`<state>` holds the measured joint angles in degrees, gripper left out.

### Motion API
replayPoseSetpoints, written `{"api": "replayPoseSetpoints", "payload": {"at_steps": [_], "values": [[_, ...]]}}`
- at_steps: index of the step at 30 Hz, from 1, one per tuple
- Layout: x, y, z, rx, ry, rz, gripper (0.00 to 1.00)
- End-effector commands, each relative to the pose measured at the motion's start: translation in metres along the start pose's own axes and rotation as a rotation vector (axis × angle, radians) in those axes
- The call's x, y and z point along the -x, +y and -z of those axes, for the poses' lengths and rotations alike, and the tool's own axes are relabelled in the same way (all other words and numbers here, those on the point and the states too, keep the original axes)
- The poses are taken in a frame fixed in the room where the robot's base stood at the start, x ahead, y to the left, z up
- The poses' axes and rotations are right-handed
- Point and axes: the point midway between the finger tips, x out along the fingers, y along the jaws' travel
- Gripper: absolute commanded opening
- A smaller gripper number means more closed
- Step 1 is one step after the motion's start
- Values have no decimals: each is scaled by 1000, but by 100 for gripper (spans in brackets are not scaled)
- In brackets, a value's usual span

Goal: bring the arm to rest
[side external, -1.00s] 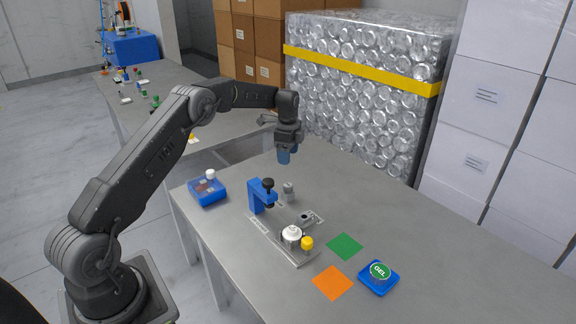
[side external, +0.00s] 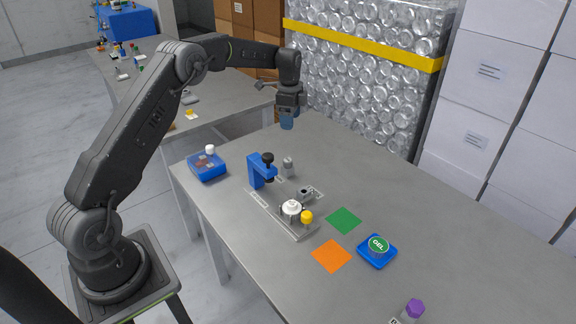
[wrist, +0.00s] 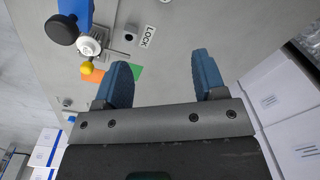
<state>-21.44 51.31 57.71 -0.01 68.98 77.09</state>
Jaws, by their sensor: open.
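My gripper (side external: 287,124) hangs above the back part of the grey table, near the wall of cans, with its fingers pointing down. In the wrist view my gripper (wrist: 162,70) has its two blue fingers apart with nothing between them. The blue press (side external: 261,170) with its black knob stands on the metal base plate, in front of and left of my gripper. A round white piece (side external: 292,208) and a yellow piece (side external: 307,217) are on the plate, clear of my gripper.
A blue box (side external: 206,168) with a white knob sits at the table's left edge. Green (side external: 344,220) and orange (side external: 331,256) squares lie right of the plate, beside a green GEL-marked piece (side external: 378,244) on a blue tray. A purple-capped vial (side external: 414,309) is at the front. Stacked cans (side external: 370,90) stand behind the table.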

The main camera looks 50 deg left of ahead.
Motion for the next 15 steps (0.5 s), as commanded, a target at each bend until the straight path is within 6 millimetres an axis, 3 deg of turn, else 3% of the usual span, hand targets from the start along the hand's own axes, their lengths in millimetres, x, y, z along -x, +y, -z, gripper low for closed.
{"api": "replayPoseSetpoints", "payload": {"at_steps": [1,6,15], "values": [[25,11,8,29,7,24,64],[92,63,27,177,39,87,64],[172,181,35,440,134,176,64]]}}
